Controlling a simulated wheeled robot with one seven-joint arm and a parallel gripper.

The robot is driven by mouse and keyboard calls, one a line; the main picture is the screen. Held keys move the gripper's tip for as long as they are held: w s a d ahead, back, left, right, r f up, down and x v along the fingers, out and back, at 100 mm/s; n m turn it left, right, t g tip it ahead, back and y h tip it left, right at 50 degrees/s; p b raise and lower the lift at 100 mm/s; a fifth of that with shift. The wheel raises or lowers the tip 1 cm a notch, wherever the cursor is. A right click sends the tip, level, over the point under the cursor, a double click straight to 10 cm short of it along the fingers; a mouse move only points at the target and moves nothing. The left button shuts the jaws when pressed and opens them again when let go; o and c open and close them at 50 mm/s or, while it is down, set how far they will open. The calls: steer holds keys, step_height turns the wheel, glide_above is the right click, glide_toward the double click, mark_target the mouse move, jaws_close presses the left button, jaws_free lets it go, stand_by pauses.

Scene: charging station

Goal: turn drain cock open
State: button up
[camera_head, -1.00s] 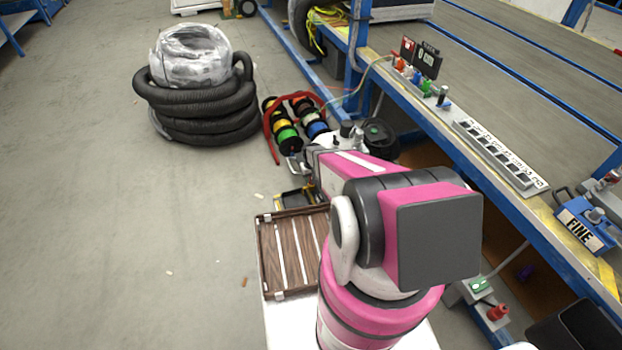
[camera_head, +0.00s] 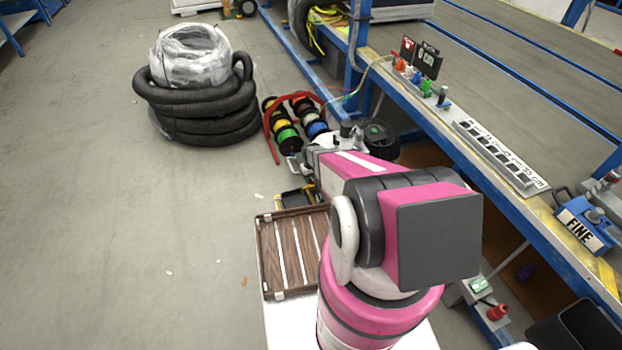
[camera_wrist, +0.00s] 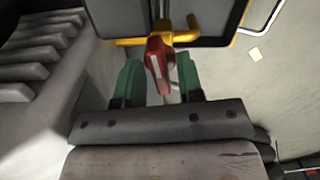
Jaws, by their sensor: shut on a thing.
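The drain cock's red handle (camera_wrist: 157,62) shows in the wrist view, with a pale stripe on it. It sits below a yellow pipe (camera_wrist: 182,36) beside a dark panel. My gripper (camera_wrist: 159,82) has green fingers, one on each side of the red handle. It is shut on the handle, though the exact contact is hard to see. In the head view my pink arm stretches away over the floor, and the fingertips and the handle cannot be made out.
A wooden slatted crate (camera_head: 266,262) lies left of my arm. A coiled black hose (camera_head: 190,120) and a rack of coloured spools (camera_head: 284,135) stand beyond it. A blue-framed workbench (camera_head: 440,130) runs along the right. The floor at left is mostly open.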

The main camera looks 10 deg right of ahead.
mark_target(311, 178)
steer(key=o, duration=0.6)
steer(key=shift+c, duration=0.2)
steer(key=shift+r, duration=0.1)
step_height(311, 178, up, 9)
steer(key=shift+r, duration=0.85)
